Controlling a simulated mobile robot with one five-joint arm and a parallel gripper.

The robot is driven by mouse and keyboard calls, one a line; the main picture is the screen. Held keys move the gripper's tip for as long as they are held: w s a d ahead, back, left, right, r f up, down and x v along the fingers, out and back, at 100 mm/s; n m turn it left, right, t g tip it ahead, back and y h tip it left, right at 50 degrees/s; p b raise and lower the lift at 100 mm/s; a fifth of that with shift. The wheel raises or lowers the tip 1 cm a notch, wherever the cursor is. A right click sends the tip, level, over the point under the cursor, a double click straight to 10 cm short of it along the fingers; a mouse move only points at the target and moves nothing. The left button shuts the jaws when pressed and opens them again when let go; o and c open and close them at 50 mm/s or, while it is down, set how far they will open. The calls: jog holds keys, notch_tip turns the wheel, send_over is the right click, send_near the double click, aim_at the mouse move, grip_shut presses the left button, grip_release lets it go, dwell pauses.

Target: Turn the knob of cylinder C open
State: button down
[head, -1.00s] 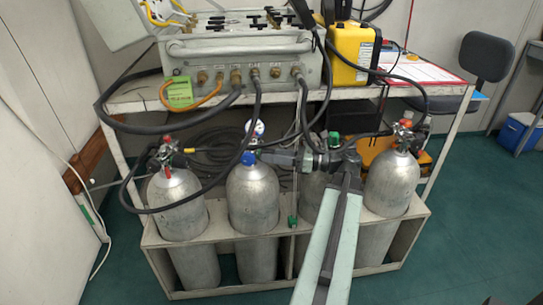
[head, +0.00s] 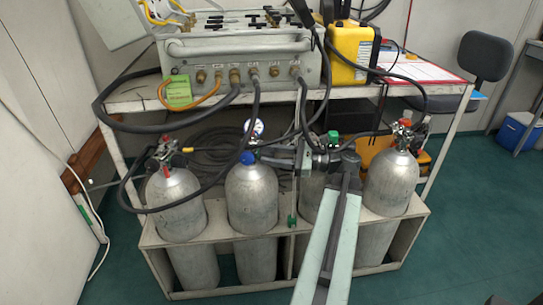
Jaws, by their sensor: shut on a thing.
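Several grey cylinders stand in a rack, and I can read no letter on them. The second cylinder from the left (head: 252,200) carries a blue knob (head: 247,158) at its top. My gripper (head: 258,154) reaches in from the right, level with this knob, and is shut on it; its fingertips are small and partly hard to make out. The third cylinder (head: 308,200) is partly hidden behind my arm; a green knob (head: 333,138) shows above it. The left cylinder (head: 177,205) and the right cylinder (head: 391,185) have red parts on their valves.
A pressure gauge (head: 256,127) stands just behind the blue knob. Black hoses (head: 125,190) loop around the cylinders from the panel (head: 240,60) above. The shelf (head: 130,98) overhangs the rack (head: 225,280). A yellow case (head: 352,52) sits on it.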

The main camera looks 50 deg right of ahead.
jog(key=n, duration=0.4)
jog(key=shift+n, duration=0.3)
jog(key=n, duration=0.3)
jog(key=shift+n, duration=0.4)
jog(key=n, duration=0.4)
jog(key=shift+n+y, duration=0.3)
jog(key=shift+n, duration=0.1)
jog(key=n, duration=0.3)
jog(key=shift+n, duration=0.4)
jog(key=n, duration=0.4)
jog(key=shift+n+g+y, duration=0.3)
jog(key=n, duration=0.3)
jog(key=shift+n, duration=0.4)
jog(key=n, duration=0.3)
jog(key=shift+n+p, duration=0.3)
jog(key=shift+n, duration=1.9)
